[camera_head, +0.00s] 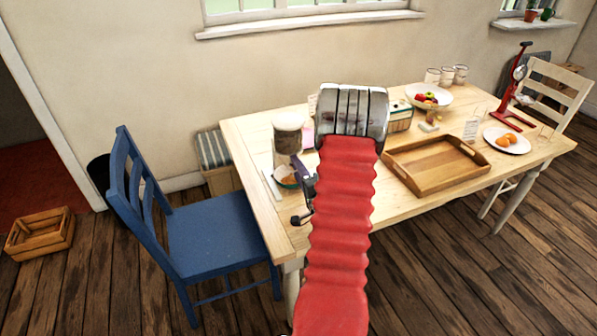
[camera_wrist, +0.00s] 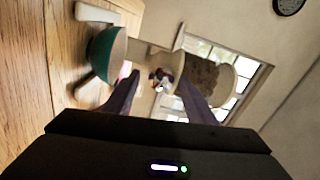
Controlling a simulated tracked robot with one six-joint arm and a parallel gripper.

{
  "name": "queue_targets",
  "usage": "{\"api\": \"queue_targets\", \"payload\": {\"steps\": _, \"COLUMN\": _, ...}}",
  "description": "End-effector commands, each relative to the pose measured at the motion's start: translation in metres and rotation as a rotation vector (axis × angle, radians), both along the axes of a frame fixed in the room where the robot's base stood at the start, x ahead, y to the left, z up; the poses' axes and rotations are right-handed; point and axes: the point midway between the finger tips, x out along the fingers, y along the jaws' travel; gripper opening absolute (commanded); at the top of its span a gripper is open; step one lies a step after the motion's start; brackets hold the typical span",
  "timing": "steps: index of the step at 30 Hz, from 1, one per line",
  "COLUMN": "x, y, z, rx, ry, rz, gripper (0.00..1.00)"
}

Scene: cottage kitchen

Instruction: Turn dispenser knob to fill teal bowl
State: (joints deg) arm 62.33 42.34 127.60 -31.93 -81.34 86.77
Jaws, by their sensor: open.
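The dispenser (camera_head: 288,140) is a pale canister on the left part of the table, with brown contents showing in the wrist view (camera_wrist: 208,80). The teal bowl (camera_head: 284,183) sits low at its foot and shows sideways in the wrist view (camera_wrist: 106,54). The dispenser knob (camera_wrist: 161,80), small and pale with dark parts around it, appears between my fingertips in the wrist view. My gripper (camera_head: 297,161) is open, its two dark fingers (camera_wrist: 158,85) pointing towards the knob. I cannot tell whether they touch it. My arm hides part of the dispenser area in the head view.
A wooden tray (camera_head: 398,177) lies right of my arm. A blue chair (camera_head: 215,235) stands at the table's left end.

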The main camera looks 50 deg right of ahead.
Motion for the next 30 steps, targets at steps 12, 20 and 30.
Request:
{"api": "queue_targets", "payload": {"steps": 12, "x": -0.023, "y": 0.013, "z": 0.0, "rx": 0.0, "ry": 0.001, "rz": -0.001, "gripper": 0.51}}
{"api": "queue_targets", "payload": {"steps": 20, "x": -0.062, "y": 0.036, "z": -0.001, "rx": 0.002, "ry": 0.001, "rz": -0.002, "gripper": 0.51}}
{"api": "queue_targets", "payload": {"steps": 30, "x": -0.108, "y": 0.063, "z": -0.001, "rx": 0.002, "ry": 0.001, "rz": -0.002, "gripper": 0.51}}
